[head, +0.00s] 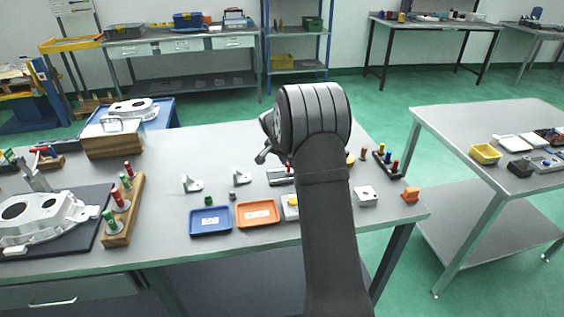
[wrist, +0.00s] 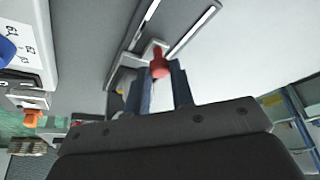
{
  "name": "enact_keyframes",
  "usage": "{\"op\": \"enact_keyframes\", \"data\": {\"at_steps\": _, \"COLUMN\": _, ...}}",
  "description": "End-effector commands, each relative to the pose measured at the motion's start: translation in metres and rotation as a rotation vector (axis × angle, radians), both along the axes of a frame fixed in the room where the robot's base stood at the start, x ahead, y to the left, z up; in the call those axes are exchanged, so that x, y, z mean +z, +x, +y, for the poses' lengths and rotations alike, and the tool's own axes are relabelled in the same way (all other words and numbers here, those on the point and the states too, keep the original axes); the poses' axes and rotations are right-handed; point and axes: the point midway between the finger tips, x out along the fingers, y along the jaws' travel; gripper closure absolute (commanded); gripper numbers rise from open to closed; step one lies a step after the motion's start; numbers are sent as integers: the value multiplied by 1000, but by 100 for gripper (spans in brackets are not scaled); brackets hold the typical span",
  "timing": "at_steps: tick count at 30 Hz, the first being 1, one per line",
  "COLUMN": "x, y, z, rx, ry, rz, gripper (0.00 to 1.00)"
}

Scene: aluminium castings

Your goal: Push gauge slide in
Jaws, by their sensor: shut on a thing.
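The gauge (wrist: 118,82) shows in the wrist view as a grey body with two pale, dark-edged rails. A light slide sits between the rails, with a red knob (wrist: 159,66) on it. My gripper (wrist: 165,72) has its two dark fingers on either side of the knob and is shut on it. In the head view, part of the gauge (head: 279,176) shows on the bench left of my arm; the knob and my fingertips cannot be made out there. My arm hides the gauge's right end, and how far in the slide sits cannot be told.
A blue tray (head: 210,234) and an orange tray (head: 257,224) lie in front of the gauge. Two metal brackets (head: 241,177) (head: 192,183) stand to its left. A white block (head: 366,196) and an orange piece (head: 410,195) lie right of my arm.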

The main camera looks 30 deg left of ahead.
Motion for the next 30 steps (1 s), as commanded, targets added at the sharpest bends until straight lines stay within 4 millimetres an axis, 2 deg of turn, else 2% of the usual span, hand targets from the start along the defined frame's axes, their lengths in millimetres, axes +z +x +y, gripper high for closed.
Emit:
{"op": "enact_keyframes", "data": {"at_steps": 3, "x": 1, "y": 4, "z": -4, "rx": -5, "ry": -3, "rz": -5, "gripper": 100}}
{"op": "enact_keyframes", "data": {"at_steps": 4, "x": 1, "y": 4, "z": -4, "rx": -6, "ry": -3, "rz": -5, "gripper": 74}}
{"op": "enact_keyframes", "data": {"at_steps": 7, "x": 1, "y": 4, "z": -4, "rx": -6, "ry": -3, "rz": -4, "gripper": 56}}
{"op": "enact_keyframes", "data": {"at_steps": 16, "x": 2, "y": 2, "z": -2, "rx": -4, "ry": -2, "rz": -3, "gripper": 56}}
{"op": "enact_keyframes", "data": {"at_steps": 20, "x": 12, "y": -2, "z": -2, "rx": -4, "ry": -2, "rz": -4, "gripper": 56}}
{"op": "enact_keyframes", "data": {"at_steps": 23, "x": 29, "y": -9, "z": -2, "rx": -3, "ry": 0, "rz": -6, "gripper": 56}}
{"op": "enact_keyframes", "data": {"at_steps": 30, "x": 84, "y": -32, "z": -2, "rx": -3, "ry": 0, "rz": -6, "gripper": 56}}
